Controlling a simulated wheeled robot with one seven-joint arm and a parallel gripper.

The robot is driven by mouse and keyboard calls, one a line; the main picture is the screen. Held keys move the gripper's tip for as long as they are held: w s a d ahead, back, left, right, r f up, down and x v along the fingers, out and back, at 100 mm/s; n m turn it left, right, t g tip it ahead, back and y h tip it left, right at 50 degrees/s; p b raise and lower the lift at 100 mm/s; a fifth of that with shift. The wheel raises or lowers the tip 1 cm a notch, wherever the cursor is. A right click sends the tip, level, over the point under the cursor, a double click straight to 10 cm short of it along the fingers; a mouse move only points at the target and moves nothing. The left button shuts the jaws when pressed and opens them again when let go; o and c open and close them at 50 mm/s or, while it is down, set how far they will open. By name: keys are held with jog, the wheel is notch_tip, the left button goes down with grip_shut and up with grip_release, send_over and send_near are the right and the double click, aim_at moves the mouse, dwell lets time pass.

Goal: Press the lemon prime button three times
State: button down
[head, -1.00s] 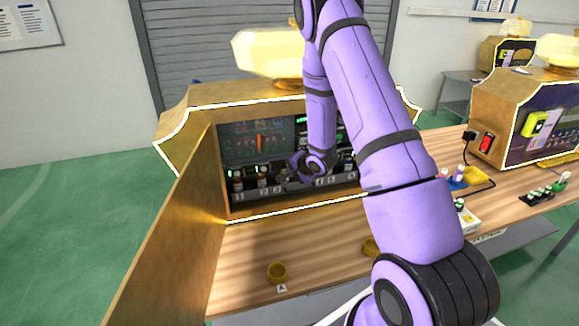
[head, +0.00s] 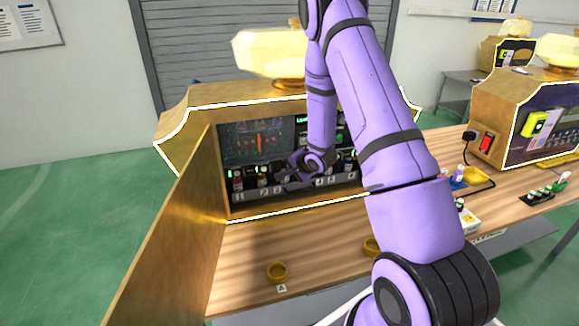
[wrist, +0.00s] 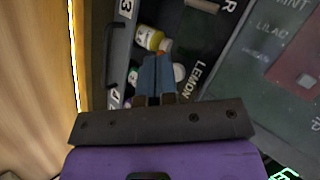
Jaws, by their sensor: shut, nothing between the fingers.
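The open perfume machine (head: 290,100) stands on the wooden table, with a dark inner panel and a row of numbered bottle slots. In the wrist view, the LEMON label (wrist: 197,80) is just right of my gripper (wrist: 155,62). My gripper's blue fingers are together and empty, pointing into the slot row. A pale round part (wrist: 180,72), possibly the lemon prime button, shows right beside the fingertips. Whether they touch it I cannot tell. A bottle with yellow (wrist: 150,38) is just beyond the tips. In the head view, my wrist hides part of the row.
The machine's open door (head: 175,235) stands at the left of the opening. A second machine (head: 530,115) stands at the right. The table front between door and arm is mostly clear.

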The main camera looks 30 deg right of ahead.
jog(key=shift+w+d, duration=0.15)
jog(key=shift+w, duration=0.3)
dwell(0.7)
jog(key=shift+s, duration=0.2)
jog(key=shift+s+a, duration=0.25)
jog(key=shift+s, duration=0.45)
jog(key=s, duration=0.2)
jog(key=s+a, duration=0.1)
jog(key=s, duration=0.1)
jog(key=shift+s+a, duration=0.2)
jog(key=shift+s, duration=0.2)
dwell(2.6)
